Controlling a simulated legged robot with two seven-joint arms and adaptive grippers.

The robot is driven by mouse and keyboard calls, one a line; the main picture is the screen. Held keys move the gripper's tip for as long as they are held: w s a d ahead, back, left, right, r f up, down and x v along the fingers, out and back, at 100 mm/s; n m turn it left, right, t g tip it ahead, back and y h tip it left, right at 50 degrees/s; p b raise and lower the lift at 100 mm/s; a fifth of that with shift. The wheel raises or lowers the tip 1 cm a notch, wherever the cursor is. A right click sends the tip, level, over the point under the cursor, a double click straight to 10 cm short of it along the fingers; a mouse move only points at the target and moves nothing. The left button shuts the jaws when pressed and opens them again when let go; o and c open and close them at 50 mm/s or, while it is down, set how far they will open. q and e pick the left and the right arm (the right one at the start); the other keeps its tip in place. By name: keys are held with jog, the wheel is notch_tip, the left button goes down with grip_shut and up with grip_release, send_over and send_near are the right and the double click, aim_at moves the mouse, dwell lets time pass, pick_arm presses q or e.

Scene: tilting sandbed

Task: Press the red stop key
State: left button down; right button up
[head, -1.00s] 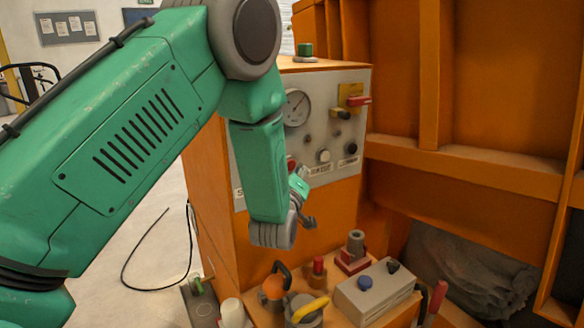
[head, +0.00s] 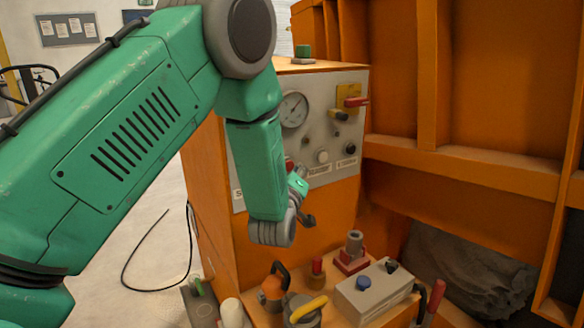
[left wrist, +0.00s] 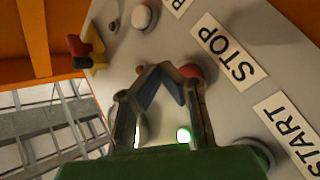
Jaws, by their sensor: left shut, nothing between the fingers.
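The red stop key (left wrist: 194,71) shows in the left wrist view beside the STOP label (left wrist: 230,52), partly hidden behind my fingers. In the head view a bit of red (head: 289,164) shows on the grey panel (head: 318,140), just past my arm. My left gripper (left wrist: 162,72) is shut and empty, its fingertips in front of the panel and just left of the red key in the wrist view. I cannot tell whether they touch it. In the head view the left gripper (head: 303,200) is at the panel's lower part, partly hidden by my wrist. My right gripper is out of view.
A START label (left wrist: 290,130) and a dark key (left wrist: 256,154) lie close by on the panel. A pale key (left wrist: 144,17) and a red-and-yellow switch (left wrist: 86,50) are farther off. Below the panel, a grey control box (head: 372,292) and several knobs crowd the orange ledge.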

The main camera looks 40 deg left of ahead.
pick_arm(q)
jog(key=shift+w+a+f, duration=0.1)
jog(key=shift+a+f, duration=0.1)
jog(key=shift+a, duration=0.45)
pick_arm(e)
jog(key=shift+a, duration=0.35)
pick_arm(q)
jog(key=shift+d+r, duration=0.1)
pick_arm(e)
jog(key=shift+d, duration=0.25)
pick_arm(q)
jog(key=shift+w+a, duration=0.2)
jog(key=shift+a, duration=0.25)
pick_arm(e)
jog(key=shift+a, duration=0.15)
pick_arm(q)
jog(key=shift+d, duration=0.15)
jog(key=shift+s+d, duration=0.45)
jog(key=shift+d, duration=0.1)
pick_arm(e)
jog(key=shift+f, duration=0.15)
pick_arm(q)
jog(key=shift+s+d, duration=0.3)
jog(key=shift+d, duration=0.5)
jog(key=shift+s+d, duration=0.35)
jog(key=shift+d, duration=0.4)
jog(key=shift+s+d, duration=0.3)
jog(key=shift+d, duration=0.5)
